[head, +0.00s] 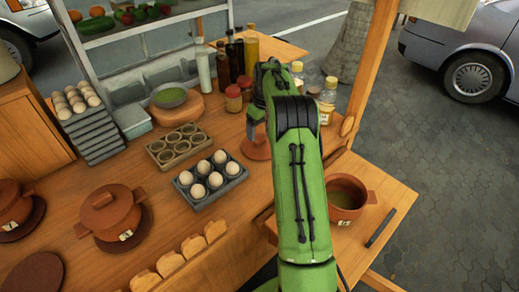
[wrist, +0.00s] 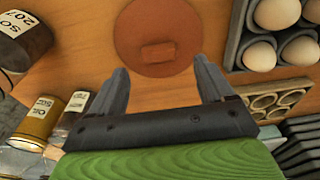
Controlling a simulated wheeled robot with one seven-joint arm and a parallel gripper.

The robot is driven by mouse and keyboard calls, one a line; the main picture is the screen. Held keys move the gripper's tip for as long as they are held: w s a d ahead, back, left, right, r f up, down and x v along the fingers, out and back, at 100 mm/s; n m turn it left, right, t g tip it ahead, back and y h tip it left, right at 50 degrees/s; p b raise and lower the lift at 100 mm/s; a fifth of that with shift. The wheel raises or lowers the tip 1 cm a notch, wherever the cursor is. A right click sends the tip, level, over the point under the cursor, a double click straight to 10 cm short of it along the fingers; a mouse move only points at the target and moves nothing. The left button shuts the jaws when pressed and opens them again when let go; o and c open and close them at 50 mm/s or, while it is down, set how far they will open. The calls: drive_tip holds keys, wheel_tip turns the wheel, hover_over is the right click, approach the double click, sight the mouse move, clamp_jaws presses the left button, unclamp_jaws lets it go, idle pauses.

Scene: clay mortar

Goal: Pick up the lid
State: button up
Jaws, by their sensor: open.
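A round reddish-brown clay lid (wrist: 156,30) with a small block handle lies on the wooden counter, at the top middle of the wrist view. In the head view a part of the lid (head: 256,150) shows beside my green arm, which hides the rest. My gripper (wrist: 162,78) is open and empty. Its two fingers point toward the lid, with the handle lying ahead of the gap between them. In the head view my gripper (head: 252,124) is only partly visible next to the arm. I cannot tell its exact height above the counter.
A grey tray with white eggs (head: 210,199) and an empty egg carton (head: 178,148) stand left of the lid. Bottles (head: 236,60) and jars stand behind my gripper. An open clay pot (head: 346,196) stands on the right shelf. Lidded pots (head: 108,212) stand on the left.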

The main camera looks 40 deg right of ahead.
sight(260, 139)
drive_tip(key=f+b, duration=0.2)
drive_tip(key=f, duration=0.3)
drive_tip(key=shift+w+f, duration=0.15)
drive_tip(key=shift+w, duration=0.05)
drive_tip(key=shift+c, duration=0.7)
drive_tip(key=shift+r, duration=0.2)
drive_tip(key=c, duration=1.1)
